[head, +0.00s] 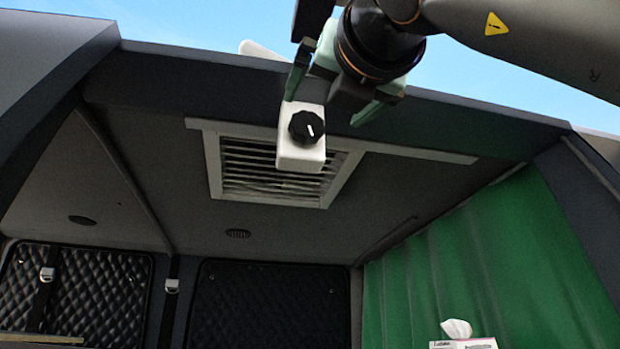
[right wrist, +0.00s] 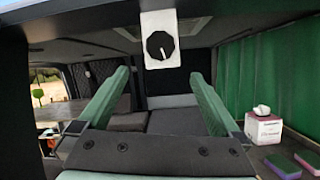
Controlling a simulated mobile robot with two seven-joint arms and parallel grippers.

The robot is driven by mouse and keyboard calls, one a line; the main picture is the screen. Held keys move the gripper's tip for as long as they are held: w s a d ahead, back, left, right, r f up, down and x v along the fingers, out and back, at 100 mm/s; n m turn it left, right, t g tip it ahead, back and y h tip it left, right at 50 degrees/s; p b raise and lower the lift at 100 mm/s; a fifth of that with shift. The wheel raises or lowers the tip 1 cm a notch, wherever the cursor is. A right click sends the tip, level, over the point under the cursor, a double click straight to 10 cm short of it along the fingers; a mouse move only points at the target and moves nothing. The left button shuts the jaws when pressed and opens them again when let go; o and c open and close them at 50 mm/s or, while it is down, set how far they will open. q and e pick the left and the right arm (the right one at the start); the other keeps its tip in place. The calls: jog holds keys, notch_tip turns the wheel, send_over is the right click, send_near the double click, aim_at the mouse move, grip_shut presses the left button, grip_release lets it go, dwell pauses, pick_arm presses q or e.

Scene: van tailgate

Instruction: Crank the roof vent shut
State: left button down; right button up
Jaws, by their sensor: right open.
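The roof vent (head: 235,187) is a pale frame with dark slats in the ceiling. In front of it hangs a white housing (head: 301,160) with a round black knob (head: 306,127); its white mark points to the lower right. My right gripper (head: 328,106) is open and empty at the roof edge, close to the knob. In the right wrist view the knob (right wrist: 160,45) sits beyond and a little above the green fingertips (right wrist: 161,78), between them sideways. I see no contact. My left gripper is out of view.
A dark roof beam (head: 440,118) runs across above the vent. A white piece (head: 262,50) pokes above the roof edge. A green curtain (head: 480,260) hangs at the right. A tissue box (right wrist: 263,128) and sponges (right wrist: 283,166) lie low at the right. Space below the knob is clear.

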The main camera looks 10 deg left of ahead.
aim_at(308, 126)
jog(key=p+x, duration=0.2)
jog(key=x, duration=0.1)
jog(key=r+p+x, duration=0.1)
jog(key=p+x, duration=0.2)
jog(key=x, duration=0.1)
jog(key=shift+d+r+p, duration=0.1)
jog(key=shift+p, duration=0.2)
jog(key=p+x, duration=0.2)
jog(key=x, duration=0.1)
jog(key=shift+w+p, duration=0.2)
jog(key=shift+p, duration=0.1)
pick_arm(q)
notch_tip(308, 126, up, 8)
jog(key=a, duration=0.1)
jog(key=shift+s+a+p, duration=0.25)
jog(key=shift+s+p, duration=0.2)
pick_arm(e)
jog(key=shift+w+a, duration=0.4)
jog(key=shift+w, duration=0.3)
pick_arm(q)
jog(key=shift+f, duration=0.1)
pick_arm(e)
jog(key=shift+c, duration=0.2)
jog(key=shift+r, duration=0.1)
jog(key=c, duration=1.3)
